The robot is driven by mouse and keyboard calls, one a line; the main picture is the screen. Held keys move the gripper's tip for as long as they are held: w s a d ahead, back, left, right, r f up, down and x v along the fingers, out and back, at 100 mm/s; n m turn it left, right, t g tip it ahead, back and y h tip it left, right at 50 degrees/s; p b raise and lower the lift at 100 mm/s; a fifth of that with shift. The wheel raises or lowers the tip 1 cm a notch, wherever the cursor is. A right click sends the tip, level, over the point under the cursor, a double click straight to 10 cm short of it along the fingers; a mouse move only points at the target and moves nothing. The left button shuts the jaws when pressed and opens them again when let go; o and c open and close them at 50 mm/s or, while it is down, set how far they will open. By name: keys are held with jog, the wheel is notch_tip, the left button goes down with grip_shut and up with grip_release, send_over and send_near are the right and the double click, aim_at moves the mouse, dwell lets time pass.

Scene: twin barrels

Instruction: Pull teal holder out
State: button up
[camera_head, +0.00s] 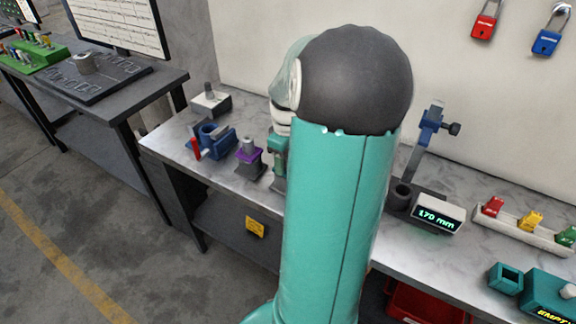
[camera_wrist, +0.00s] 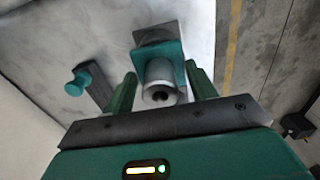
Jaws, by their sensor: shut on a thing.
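The teal holder (camera_wrist: 173,49) is in the middle of the wrist view, with a grey barrel (camera_wrist: 158,72) in front of it showing a dark round hole. A dark grey base (camera_wrist: 155,33) shows behind the holder. My gripper (camera_wrist: 161,70) has one green finger on each side and is shut on the holder, with the barrel between the fingers. In the head view my arm hides my gripper and most of the holder; a teal part (camera_head: 279,155) shows at the arm's left edge.
A purple holder (camera_head: 248,157) with a grey cylinder stands left of my arm, beside a blue vise-like fixture (camera_head: 212,138). A gauge reading 1.70 mm (camera_head: 438,213) is at right. In the wrist view, a teal knob (camera_wrist: 76,84) on a grey bar lies left.

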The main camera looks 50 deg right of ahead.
jog(key=shift+r, duration=0.55)
jog(key=shift+r, duration=3.05)
